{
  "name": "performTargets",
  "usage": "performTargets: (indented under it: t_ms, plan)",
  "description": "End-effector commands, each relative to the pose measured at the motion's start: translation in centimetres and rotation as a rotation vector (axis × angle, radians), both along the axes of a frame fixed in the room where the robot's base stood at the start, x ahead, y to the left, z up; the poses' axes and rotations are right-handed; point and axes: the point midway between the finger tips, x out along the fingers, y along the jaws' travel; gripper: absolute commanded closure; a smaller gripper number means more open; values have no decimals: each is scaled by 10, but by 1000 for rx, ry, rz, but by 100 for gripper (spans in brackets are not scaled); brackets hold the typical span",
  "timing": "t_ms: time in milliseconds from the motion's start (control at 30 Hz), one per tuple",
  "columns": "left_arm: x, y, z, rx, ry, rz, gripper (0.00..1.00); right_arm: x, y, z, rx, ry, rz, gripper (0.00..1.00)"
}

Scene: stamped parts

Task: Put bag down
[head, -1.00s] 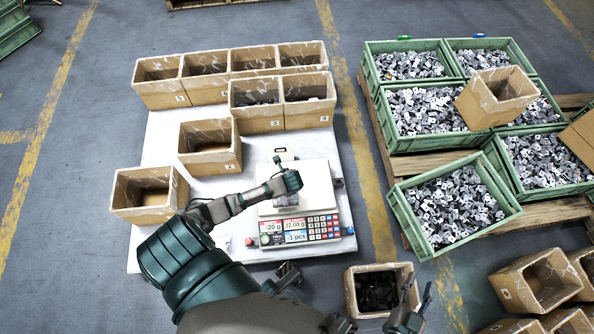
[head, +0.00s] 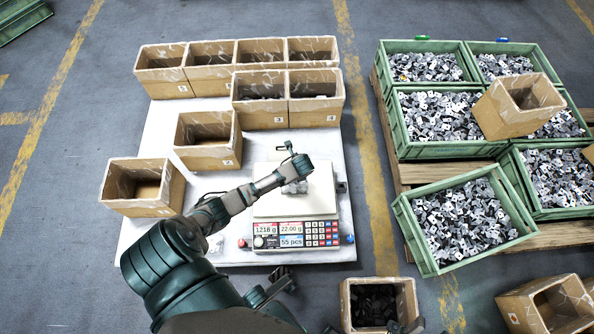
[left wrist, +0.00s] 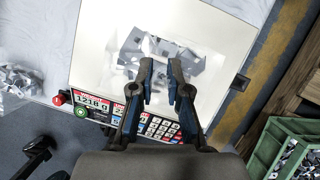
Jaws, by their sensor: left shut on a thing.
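A clear bag of grey metal parts (left wrist: 160,48) lies on the pale plate of the counting scale (left wrist: 205,88). In the head view the bag (head: 294,187) shows only partly under my left gripper (head: 299,165), which hides the rest. My left gripper (left wrist: 162,66) is shut on the near edge of the bag, over the plate. The scale's display (head: 280,235) reads 1218 g, 22.00 g and 55 pcs. My right gripper (head: 405,328) is mostly cut off at the bottom edge, so its opening cannot be told.
Several numbered cardboard boxes (head: 208,157) stand on the white table (head: 160,130) behind and left of the scale. Another clear bag (left wrist: 17,82) lies left of it. Green crates of parts (head: 428,262) stand right. A box of dark parts (head: 408,300) is in front.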

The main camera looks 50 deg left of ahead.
Motion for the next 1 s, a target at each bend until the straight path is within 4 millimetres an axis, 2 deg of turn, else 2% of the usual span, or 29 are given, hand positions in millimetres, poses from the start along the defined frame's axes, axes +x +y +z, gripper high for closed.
performTargets:
  t_ms: [233,267,300,367,733,867,1000]
  plan:
    - [0,0,-1,-1,-1,0,100,-3,-1,3,7,-22,-1,60]
    - [-1,-1,-2,-2,2,0,82,-3,-1,3,7,-22,-1,60]
    - [-1,-1,-2,-2,2,0,72,-3,-1,3,7,-22,-1,60]
    - [-1,-1,-2,-2,2,0,60,-3,-1,3,7,-21,-1,60]
    - [0,-1,2,-1,-1,0,60,1,0,3,1,-6,0,60]
    - [-1,-5,16,-2,-5,-1,60,12,3,-3,-33,90,3,60]
    - [-3,-13,38,-1,-7,-2,60,30,7,-15,-89,251,7,60]
